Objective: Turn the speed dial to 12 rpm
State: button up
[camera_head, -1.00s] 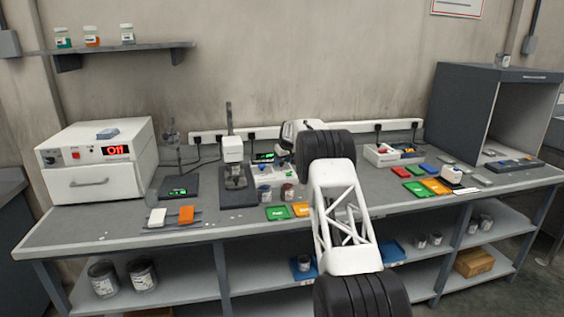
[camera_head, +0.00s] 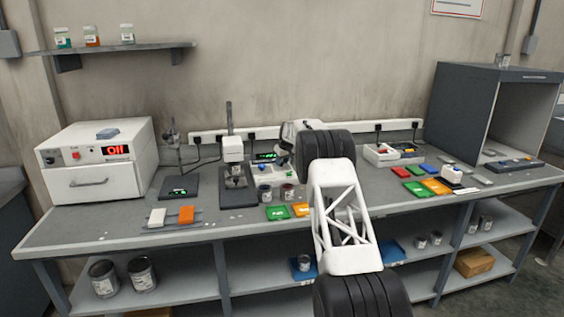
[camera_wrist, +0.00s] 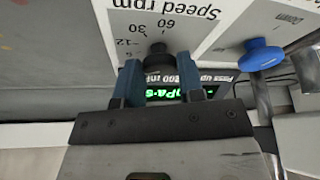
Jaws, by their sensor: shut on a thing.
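The speed dial (camera_wrist: 158,54) is a small black knob on a white panel, in the wrist view, where the panel appears upside down. Its "Speed rpm" scale (camera_wrist: 150,22) shows the marks 60, 30, 12 and a partly hidden lower one. My gripper (camera_wrist: 158,72) has its two blue-grey fingers on either side of the knob, shut on it. The knob's pointer cannot be made out, so its setting is unclear. A green-lit display (camera_wrist: 175,93) is partly hidden behind the fingers. In the head view the instrument (camera_head: 262,170) stands mid-bench, with my arm covering the dial.
A blue knob (camera_wrist: 260,55) stands close beside the dial, near a "Down" label. Green and orange cards (camera_head: 278,213) lie near the front edge.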

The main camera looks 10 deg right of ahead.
jog(key=shift+m, duration=0.4)
jog(key=shift+a+m+h, duration=0.1)
jog(key=shift+m+h, duration=0.5)
jog(key=shift+m, duration=0.6)
jog(key=shift+a+m+h, duration=0.1)
jog(key=shift+m+h, duration=0.7)
jog(key=shift+m, duration=1.3)
jog(key=o, duration=0.9)
jog(key=shift+s+r, duration=0.1)
jog(key=shift+r, duration=0.05)
jog(key=shift+v, duration=3.75)
